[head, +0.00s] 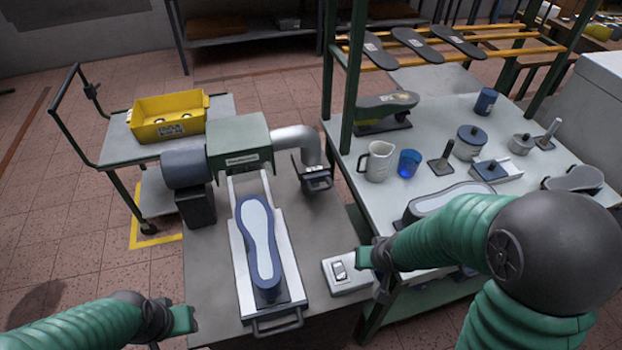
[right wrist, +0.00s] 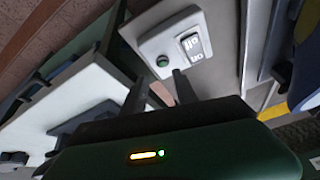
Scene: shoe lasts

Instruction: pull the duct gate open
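The duct gate (head: 316,178) is a dark plate with a bar handle at the lower end of the bent silver duct (head: 297,142). It looks shut, though the slot is too small to be sure. My right gripper (head: 366,262) is below and to the right of the gate, beside a white switch box (head: 343,272), apart from the handle. In the right wrist view its two fingers (right wrist: 160,90) stand apart with nothing between them, in front of the switch box (right wrist: 172,45). My left gripper (head: 184,320) is low at the left, away from the gate; its fingers are unclear.
A green machine (head: 239,140) joins the duct. A blue shoe last (head: 259,238) lies on a white slide with a front handle (head: 277,322). A mug (head: 378,161) and blue cup (head: 409,163) stand on the right table. Grey bench top is clear between slide and switch box.

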